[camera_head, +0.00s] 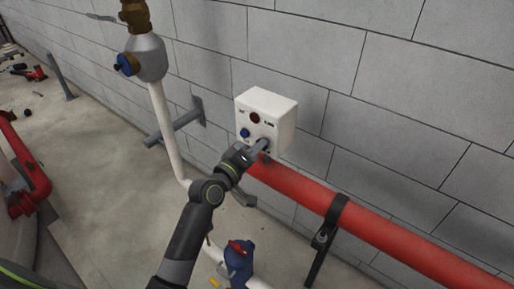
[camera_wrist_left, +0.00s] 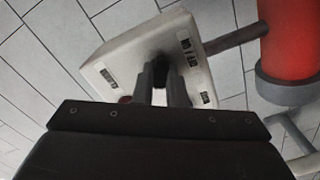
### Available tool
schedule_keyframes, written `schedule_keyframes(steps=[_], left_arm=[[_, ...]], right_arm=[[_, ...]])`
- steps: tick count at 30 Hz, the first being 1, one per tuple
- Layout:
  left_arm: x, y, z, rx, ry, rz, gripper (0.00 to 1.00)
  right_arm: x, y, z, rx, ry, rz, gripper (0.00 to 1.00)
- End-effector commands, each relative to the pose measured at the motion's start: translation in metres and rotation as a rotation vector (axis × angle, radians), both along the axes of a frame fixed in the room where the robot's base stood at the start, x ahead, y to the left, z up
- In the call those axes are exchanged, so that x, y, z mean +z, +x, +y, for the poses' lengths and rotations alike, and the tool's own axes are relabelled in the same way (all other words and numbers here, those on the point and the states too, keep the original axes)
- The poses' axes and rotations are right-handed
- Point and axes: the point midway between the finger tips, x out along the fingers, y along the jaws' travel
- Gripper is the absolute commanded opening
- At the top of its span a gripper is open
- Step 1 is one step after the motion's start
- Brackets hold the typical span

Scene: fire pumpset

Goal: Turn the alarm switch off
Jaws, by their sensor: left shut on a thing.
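The white alarm box (camera_head: 268,108) is on the grey block wall in the head view, with a dark red lamp and a blue button on its front. My left gripper (camera_head: 262,146) is at the lower right of its front face. In the left wrist view the box (camera_wrist_left: 112,65) is close and tilted, with small labels. There my left gripper (camera_wrist_left: 160,90) is shut on the dark alarm switch (camera_wrist_left: 161,66) between its fingers. The fingers hide much of the switch, so its setting cannot be told. My right gripper is not in view.
A thick red pipe (camera_head: 370,230) runs along the wall just below the box and shows at the right of the left wrist view (camera_wrist_left: 286,40). A white pipe (camera_head: 160,115) with a brass valve stands left. A blue valve (camera_head: 238,262) is below.

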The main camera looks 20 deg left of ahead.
Motion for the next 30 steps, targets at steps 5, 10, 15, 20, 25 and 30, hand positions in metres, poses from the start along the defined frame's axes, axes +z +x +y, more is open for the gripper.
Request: schedule_keyframes(steps=[5, 10, 15, 20, 25, 30], left_arm=[[0.001, 0.0, 0.0, -0.001, 0.023, -0.012, 0.0], [0.0, 0.0, -0.001, -0.001, 0.092, -0.04, 0.0], [-0.001, 0.0, 0.0, -0.002, 0.211, -0.084, 0.0], [-0.001, 0.001, 0.0, -0.001, 0.351, -0.135, 0.0], [-0.001, 0.001, 0.0, 0.001, 0.504, -0.191, 0.0], [0.0, 0.001, 0.0, 0.002, 0.651, -0.245, 0.0]], right_arm=[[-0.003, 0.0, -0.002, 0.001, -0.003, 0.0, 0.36], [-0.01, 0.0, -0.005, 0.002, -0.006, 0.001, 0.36], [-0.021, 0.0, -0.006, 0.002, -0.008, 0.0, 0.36], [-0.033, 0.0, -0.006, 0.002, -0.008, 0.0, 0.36], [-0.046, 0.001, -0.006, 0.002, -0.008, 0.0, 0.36], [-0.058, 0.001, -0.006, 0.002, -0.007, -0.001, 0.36]])
